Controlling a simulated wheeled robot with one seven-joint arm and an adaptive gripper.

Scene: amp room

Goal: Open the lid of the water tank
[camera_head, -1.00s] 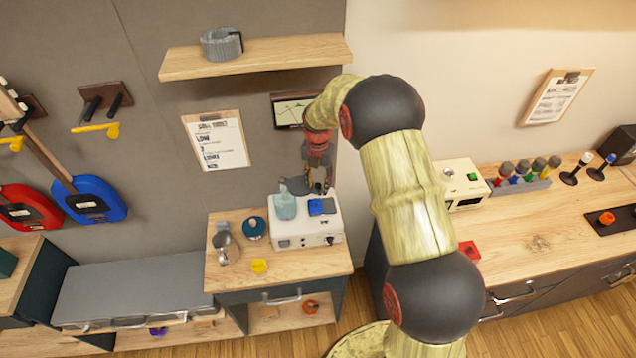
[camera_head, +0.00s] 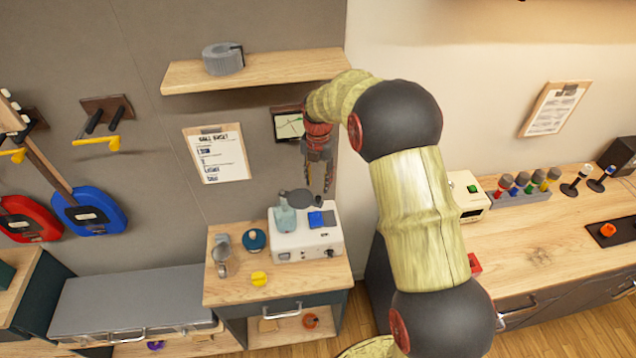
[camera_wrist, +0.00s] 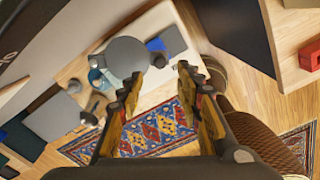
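The white machine (camera_head: 290,244) stands on the small wooden cabinet and carries a pale blue-green water tank (camera_head: 285,218) at its left and a blue pad at its right. A dark grey rounded lid-like piece (camera_head: 302,198) is at the tank's top and reaches out to the right. It shows as a grey disc in the wrist view (camera_wrist: 127,57), partly covering the tank (camera_wrist: 97,76). I cannot tell how far it is tilted. My gripper (camera_head: 318,187) is just above this piece, pointing down. Its fingers stand apart and empty in the wrist view (camera_wrist: 160,78).
A kettle-like metal jug (camera_head: 222,250), a teal round item (camera_head: 254,239) and a yellow item (camera_head: 260,279) share the cabinet top. A wooden counter (camera_head: 530,245) is at the right.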

